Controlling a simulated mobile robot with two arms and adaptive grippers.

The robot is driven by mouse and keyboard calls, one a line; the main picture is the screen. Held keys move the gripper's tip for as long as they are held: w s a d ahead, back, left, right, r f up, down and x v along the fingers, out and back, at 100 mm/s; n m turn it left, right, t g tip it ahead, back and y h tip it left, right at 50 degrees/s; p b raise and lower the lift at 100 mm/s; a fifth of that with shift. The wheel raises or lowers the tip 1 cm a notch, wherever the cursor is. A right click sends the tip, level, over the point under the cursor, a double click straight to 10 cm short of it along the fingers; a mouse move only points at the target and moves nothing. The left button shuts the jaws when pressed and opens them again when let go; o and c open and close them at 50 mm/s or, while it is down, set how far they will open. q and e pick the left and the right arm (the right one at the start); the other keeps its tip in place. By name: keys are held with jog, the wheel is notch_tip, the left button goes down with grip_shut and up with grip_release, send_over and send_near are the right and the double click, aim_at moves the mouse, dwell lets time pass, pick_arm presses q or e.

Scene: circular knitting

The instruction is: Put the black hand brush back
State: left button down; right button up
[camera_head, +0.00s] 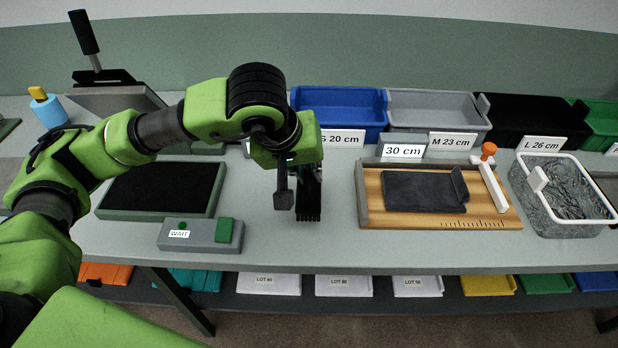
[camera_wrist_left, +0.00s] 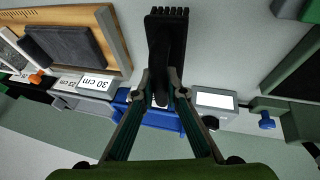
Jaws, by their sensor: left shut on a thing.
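My left gripper (camera_head: 298,172) hangs over the middle of the table, pointing down. It is shut on the black hand brush (camera_head: 308,205), whose bristle end points toward the table's front edge. In the left wrist view, the two fingertips (camera_wrist_left: 162,88) close around the dark handle, and the brush head (camera_wrist_left: 166,25) with its comb-like bristles reaches to the top of the picture. I cannot tell whether the brush touches the table. The arm and gripper hide part of the brush in the head view. My right gripper is not in view.
To the left are a black pad in a green frame (camera_head: 216,190) and a grey box labelled WAIT (camera_head: 200,240). To the right are a wooden measuring board (camera_head: 400,217) and a grey mesh-filled basket (camera_head: 560,230). Blue (camera_head: 340,100) and grey bins (camera_head: 430,100) stand behind. Table around the brush is clear.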

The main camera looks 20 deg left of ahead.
pick_arm(q)
jog(key=shift+w+a+f, duration=0.15)
jog(key=shift+w+f, duration=0.3)
jog(key=shift+f, duration=0.1)
notch_tip(320, 180, down, 3)
jog(key=shift+w+f+p, duration=0.1)
jog(key=shift+p, duration=0.8)
jog(key=shift+f, duration=0.1)
jog(key=shift+f+b, duration=0.2)
jog(key=shift+b, duration=0.15)
jog(key=c, duration=2)
grip_release()
jog(key=shift+r, duration=0.1)
jog(key=shift+c, duration=0.2)
